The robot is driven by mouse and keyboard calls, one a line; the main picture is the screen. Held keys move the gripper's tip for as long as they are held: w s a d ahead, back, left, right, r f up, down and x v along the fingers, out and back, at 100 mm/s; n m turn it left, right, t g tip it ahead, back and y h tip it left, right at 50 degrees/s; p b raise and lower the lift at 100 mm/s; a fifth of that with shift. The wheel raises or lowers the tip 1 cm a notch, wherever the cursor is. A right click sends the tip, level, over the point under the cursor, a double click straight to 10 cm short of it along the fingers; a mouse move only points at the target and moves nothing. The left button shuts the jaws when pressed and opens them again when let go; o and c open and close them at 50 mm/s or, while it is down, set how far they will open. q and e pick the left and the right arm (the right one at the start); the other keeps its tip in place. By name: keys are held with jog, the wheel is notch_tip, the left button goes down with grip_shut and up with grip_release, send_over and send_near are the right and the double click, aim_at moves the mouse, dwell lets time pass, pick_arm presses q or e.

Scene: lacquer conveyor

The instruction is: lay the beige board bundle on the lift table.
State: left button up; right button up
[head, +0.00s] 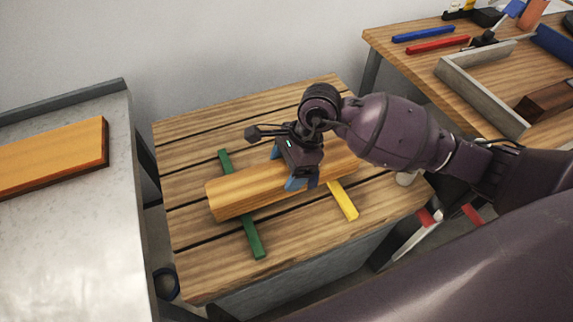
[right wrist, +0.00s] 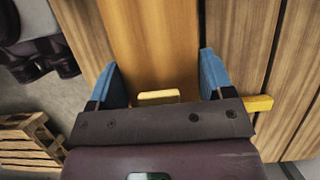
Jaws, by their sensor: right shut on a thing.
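The beige board bundle (head: 232,195) is a long tan block over the slatted wooden top of the lift table (head: 190,258). It lies across a green strip (head: 255,238) and a yellow strip (head: 345,203) and seems to rest on them; any small gap cannot be told. My right gripper (head: 287,170) is shut on the bundle around its middle, from above. In the right wrist view the blue fingers flank the bundle (right wrist: 150,40) on both sides. The gripper hides part of the bundle's top. My left gripper is not in view.
A grey counter (head: 70,240) with an orange board (head: 50,158) stands at the left. A wooden workbench (head: 400,70) at the back right holds blue and red bars, a grey frame and tools. The front of the slatted top is clear. A pallet (right wrist: 25,145) shows on the floor.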

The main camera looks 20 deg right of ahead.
jog(key=shift+f, duration=0.45)
jog(key=shift+w+r, duration=0.1)
jog(key=shift+r, duration=0.05)
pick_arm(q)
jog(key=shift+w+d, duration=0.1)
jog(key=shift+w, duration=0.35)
pick_arm(e)
jog(key=shift+f, duration=0.25)
jog(key=o, duration=1.6)
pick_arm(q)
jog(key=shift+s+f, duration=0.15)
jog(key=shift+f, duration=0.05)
